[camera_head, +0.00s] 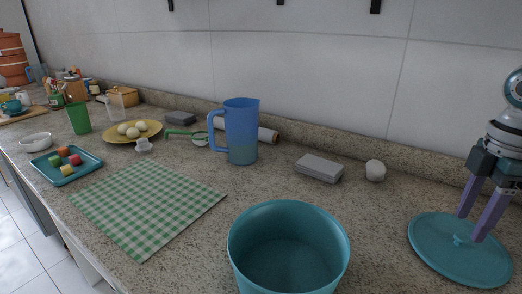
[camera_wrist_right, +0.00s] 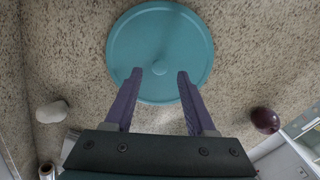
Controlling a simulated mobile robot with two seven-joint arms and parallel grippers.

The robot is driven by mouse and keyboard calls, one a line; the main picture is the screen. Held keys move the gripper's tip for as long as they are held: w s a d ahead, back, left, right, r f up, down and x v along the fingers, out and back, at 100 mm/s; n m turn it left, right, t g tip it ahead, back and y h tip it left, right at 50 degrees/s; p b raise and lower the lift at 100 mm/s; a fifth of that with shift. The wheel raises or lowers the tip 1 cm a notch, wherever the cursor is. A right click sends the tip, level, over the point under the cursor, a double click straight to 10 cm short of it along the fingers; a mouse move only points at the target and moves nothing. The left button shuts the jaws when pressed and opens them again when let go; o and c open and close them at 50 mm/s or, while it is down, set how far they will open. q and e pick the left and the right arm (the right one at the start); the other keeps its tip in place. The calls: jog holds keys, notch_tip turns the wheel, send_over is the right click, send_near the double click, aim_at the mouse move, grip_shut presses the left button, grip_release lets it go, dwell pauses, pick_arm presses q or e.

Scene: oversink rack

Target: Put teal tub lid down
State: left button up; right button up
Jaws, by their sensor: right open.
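The teal tub lid (camera_head: 440,240) lies flat on the counter at the right in the head view, with a small knob at its middle. It also shows in the right wrist view (camera_wrist_right: 160,35). My right gripper (camera_head: 468,228) is open above the lid, its two purple fingers on either side of the knob. In the wrist view the fingertips (camera_wrist_right: 158,74) are apart with nothing between them. The teal tub (camera_head: 290,262) stands open and empty on the counter, left of the lid. My left gripper is in neither view.
A blue pitcher (camera_head: 241,130), a grey box (camera_head: 320,168) and a white ball-like item (camera_head: 375,171) stand toward the wall. A green checked cloth (camera_head: 148,205) lies left of the tub. A dark purple round item (camera_wrist_right: 265,120) shows in the wrist view.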

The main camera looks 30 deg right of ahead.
aim_at(463, 236)
notch_tip(463, 236, up, 9)
jog(key=p, duration=0.9)
jog(key=s+a+f+n+y, duration=0.1)
jog(key=a+f, duration=0.1)
jog(key=a, duration=0.6)
jog(key=s+a+f+n+g, duration=0.1)
jog(key=a+f, duration=0.2)
jog(key=a, duration=0.5)
jog(key=s+a+f+y, duration=0.1)
jog(key=s+a+f, duration=0.1)
jog(key=a, duration=0.6)
jog(key=shift+a+f+n+y, duration=0.25)
jog(key=shift+f+n+y, duration=0.05)
jog(key=shift+f+n, duration=0.1)
jog(key=w+a+r+m+t, duration=0.25)
jog(key=a+r+m, duration=0.2)
jog(key=a, duration=0.55)
jog(key=d+r+m+t+h, duration=0.2)
jog(key=d+r+m, duration=0.1)
jog(key=r+m, duration=0.2)
jog(key=shift+s+d+r, duration=0.15)
jog(key=shift+s+d, duration=0.05)
